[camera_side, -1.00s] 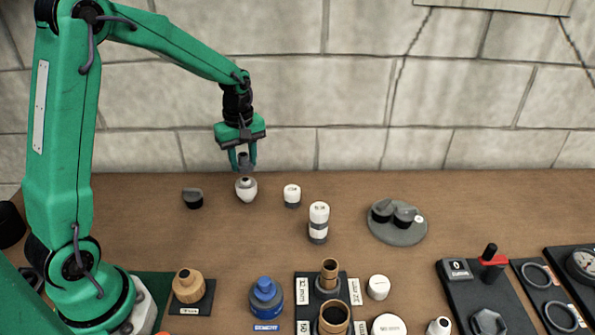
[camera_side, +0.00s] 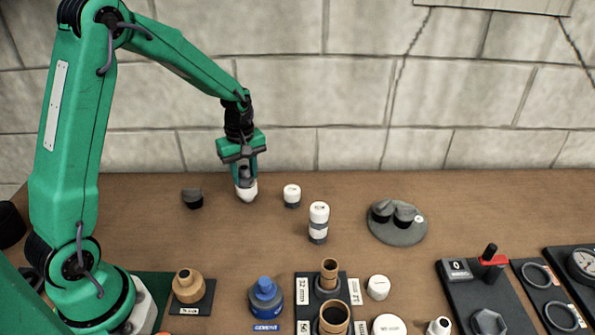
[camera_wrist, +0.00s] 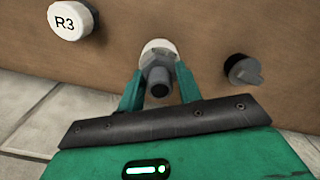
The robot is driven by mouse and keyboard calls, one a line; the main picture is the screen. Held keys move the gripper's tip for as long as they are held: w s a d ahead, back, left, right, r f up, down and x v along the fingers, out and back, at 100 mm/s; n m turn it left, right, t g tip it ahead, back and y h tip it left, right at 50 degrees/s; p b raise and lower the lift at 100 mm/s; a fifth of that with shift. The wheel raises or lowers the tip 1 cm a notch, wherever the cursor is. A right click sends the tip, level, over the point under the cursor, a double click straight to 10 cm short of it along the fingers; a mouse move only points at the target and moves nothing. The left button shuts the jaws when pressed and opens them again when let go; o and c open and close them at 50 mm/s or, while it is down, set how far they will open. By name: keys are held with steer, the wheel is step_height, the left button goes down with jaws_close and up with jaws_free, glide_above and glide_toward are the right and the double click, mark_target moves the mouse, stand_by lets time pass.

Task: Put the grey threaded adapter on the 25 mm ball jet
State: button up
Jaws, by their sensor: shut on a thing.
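The grey threaded adapter (camera_side: 245,173) is held between the fingers of my gripper (camera_side: 246,180), which is shut on it. The wrist view shows the adapter (camera_wrist: 158,80) with its dark threaded end towards the camera, between the green fingertips (camera_wrist: 157,95). Directly below it, a rounded white ball jet (camera_side: 247,193) stands on the bench; its white rim (camera_wrist: 158,45) shows behind the adapter in the wrist view. The adapter is at the jet's top; the fingers hide the joint, so I cannot tell whether it is seated. No size marking on the jet is readable.
A dark grey knob-like piece (camera_side: 192,199) stands left of the jet. A white-capped piece (camera_side: 292,195) and a taller white-and-grey stack (camera_side: 318,222) stand to the right. A grey round tray (camera_side: 398,238) holds dark pieces. Labelled fittings and a blue bottle (camera_side: 266,298) line the front.

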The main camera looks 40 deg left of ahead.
mark_target(244, 167)
steer(key=shift+f, duration=0.1)
steer(key=o, duration=1)
step_height(244, 167, up, 12)
steer(key=shift+r, duration=0.15)
stand_by(0.6)
